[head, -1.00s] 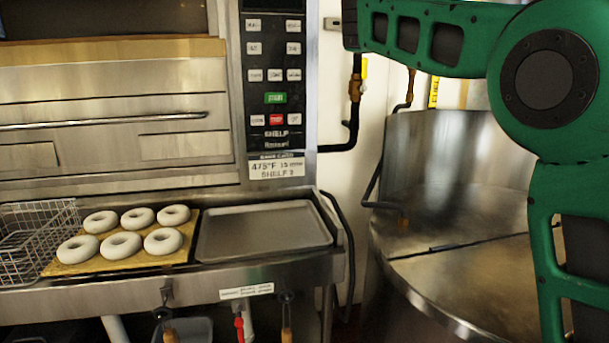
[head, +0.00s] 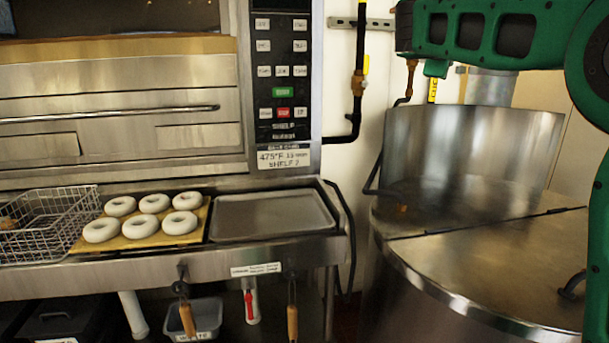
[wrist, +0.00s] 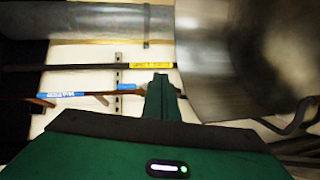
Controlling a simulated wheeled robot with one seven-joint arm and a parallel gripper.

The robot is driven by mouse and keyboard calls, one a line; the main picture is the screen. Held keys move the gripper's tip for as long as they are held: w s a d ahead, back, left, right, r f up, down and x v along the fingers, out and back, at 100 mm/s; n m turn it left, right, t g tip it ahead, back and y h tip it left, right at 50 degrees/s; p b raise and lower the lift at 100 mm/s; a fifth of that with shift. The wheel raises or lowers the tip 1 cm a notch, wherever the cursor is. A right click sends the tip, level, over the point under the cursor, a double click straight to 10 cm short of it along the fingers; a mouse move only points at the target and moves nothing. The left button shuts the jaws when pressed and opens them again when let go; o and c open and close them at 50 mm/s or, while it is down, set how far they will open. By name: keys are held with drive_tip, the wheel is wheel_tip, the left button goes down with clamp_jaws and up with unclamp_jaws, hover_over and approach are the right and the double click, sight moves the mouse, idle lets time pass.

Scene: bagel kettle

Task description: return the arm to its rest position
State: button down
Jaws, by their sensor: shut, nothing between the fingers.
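My green arm (head: 470,30) reaches across the upper right of the head view, in front of the wall and above the large steel kettle (head: 480,270). The kettle's raised lid also shows in the wrist view (wrist: 245,60), to the right of the fingers. No object is in contact with the fingers that I can see.
An oven (head: 110,110) with a control panel (head: 283,90) stands at left. On its ledge are a wire basket (head: 50,225), a board (head: 135,240) with several pale bagels (head: 142,226) and an empty metal tray (head: 270,215). Pipes (head: 357,85) run along the wall.

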drive_tip(key=s+d+f+m+g+y, duration=0.1)
drive_tip(key=s+d+f+m+g, duration=0.2)
drive_tip(key=s+f, duration=0.45)
drive_tip(key=s+d+f+m+g+y, duration=0.2)
drive_tip(key=s+d+f, duration=0.4)
drive_tip(key=f, duration=0.2)
drive_tip(key=s+d+f+m+g+y, duration=0.1)
drive_tip(key=s+d+f+m+g, duration=0.2)
drive_tip(key=s+f, duration=0.45)
drive_tip(key=s+a+f+m+g+y, duration=0.1)
drive_tip(key=s+a+f+m, duration=0.1)
drive_tip(key=s+f, duration=0.5)
drive_tip(key=s+a+f+m+g+y, duration=0.2)
drive_tip(key=s+f, duration=0.5)
drive_tip(key=s, duration=0.7)
drive_tip(key=s+a+f+m+g+y, duration=0.2)
drive_tip(key=s+a+f+m, duration=0.2)
drive_tip(key=s+f, duration=0.3)
drive_tip(key=s, duration=0.4)
drive_tip(key=shift+s+a, duration=0.15)
drive_tip(key=shift+s, duration=0.05)
